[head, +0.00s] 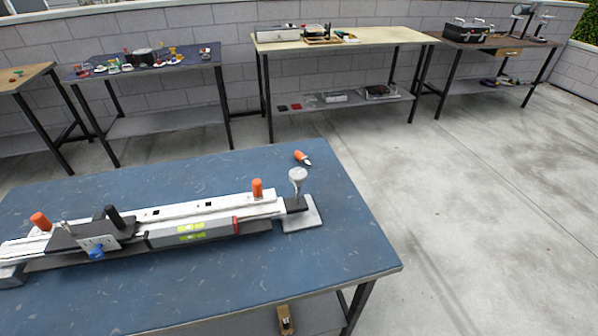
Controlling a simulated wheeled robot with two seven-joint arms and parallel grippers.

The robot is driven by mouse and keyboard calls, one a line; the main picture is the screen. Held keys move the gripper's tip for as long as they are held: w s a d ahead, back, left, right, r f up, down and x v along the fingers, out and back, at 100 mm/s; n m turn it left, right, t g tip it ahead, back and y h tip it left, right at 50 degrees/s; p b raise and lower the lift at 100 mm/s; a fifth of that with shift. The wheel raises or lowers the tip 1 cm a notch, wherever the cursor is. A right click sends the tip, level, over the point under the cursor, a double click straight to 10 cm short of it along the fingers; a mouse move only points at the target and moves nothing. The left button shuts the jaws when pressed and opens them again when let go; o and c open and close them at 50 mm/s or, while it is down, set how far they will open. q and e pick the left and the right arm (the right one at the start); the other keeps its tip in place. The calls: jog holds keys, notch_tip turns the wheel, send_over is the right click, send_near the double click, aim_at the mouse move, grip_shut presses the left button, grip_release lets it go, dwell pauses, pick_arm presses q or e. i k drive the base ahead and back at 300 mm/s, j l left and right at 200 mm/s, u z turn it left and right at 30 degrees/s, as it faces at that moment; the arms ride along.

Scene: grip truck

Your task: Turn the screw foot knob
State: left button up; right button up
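A long white and grey rail assembly (170,218) lies across the blue-topped table. A grey, flared knob (297,175) stands upright on a stem at the rail's right end, above a pale square plate (302,214); it looks like the screw foot knob. A black block (296,203) sits below the knob. A blue knob (96,253) is on the front of the carriage plate at the left, with a black handle (114,217) behind it. Neither of my grippers is in view, and nothing touches the grey knob.
Orange handles (257,188) stand on the rail. A grey level with yellow-green labels (193,232) lies along its front. A small orange-handled item (302,157) lies behind the knob. The blue tabletop (300,260) is clear at front right. Other benches stand along the wall.

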aim_at(298, 176)
jog(key=k+j+z, duration=0.1)
jog(key=z, duration=0.3)
jog(key=k+j+z, duration=0.1)
jog(key=z, duration=0.25)
jog(key=k+j+z, duration=0.15)
jog(key=z, duration=0.25)
